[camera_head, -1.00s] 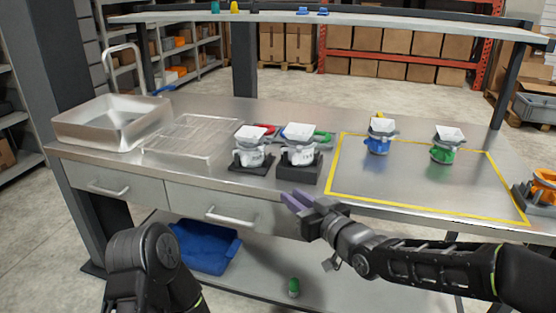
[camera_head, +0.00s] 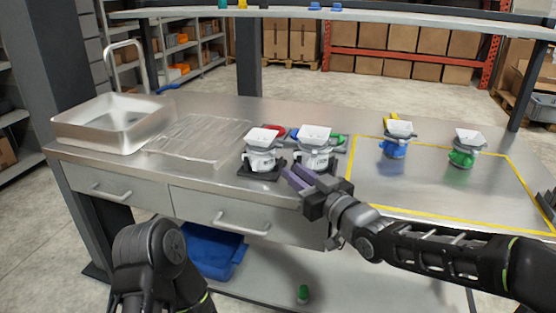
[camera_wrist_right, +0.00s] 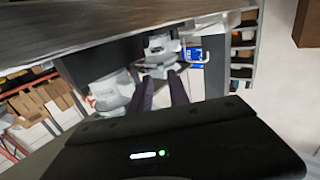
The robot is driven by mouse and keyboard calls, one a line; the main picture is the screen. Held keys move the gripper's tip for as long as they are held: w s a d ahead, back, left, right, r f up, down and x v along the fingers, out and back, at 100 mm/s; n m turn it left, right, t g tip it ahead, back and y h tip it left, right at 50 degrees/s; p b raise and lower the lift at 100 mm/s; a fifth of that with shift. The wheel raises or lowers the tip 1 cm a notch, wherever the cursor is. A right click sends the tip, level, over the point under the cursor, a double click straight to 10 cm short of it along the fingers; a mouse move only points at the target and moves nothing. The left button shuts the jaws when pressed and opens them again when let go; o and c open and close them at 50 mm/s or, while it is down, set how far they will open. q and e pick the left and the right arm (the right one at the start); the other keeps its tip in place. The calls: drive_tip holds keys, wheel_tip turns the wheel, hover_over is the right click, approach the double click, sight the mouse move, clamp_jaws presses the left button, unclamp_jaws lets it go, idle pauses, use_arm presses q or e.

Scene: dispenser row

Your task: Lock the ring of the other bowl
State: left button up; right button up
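Two white dispensers with square white bowls on top stand side by side on dark bases near the table's front edge: the left one (camera_head: 262,152) and the right one (camera_head: 313,150). Both also show in the right wrist view, one ahead of the fingers (camera_wrist_right: 160,48) and one to the left (camera_wrist_right: 110,88). My right gripper (camera_head: 293,176) is just in front of the bases, between the two dispensers. In the wrist view its two purple fingers (camera_wrist_right: 162,92) are apart with nothing between them. The state of the locking rings is too small to tell. My left gripper is out of view.
A blue dispenser (camera_head: 395,141) and a green one (camera_head: 465,149) stand inside a yellow-taped area at the right. Red and green items lie behind the white dispensers. A wire rack (camera_head: 196,140) and a metal basin (camera_head: 80,130) stand at the left.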

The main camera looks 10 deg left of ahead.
sight(273, 153)
drive_tip(key=x, duration=0.7)
drive_tip(key=shift+w+a+p, duration=0.2)
drive_tip(key=shift+p, duration=0.2)
clamp_jaws()
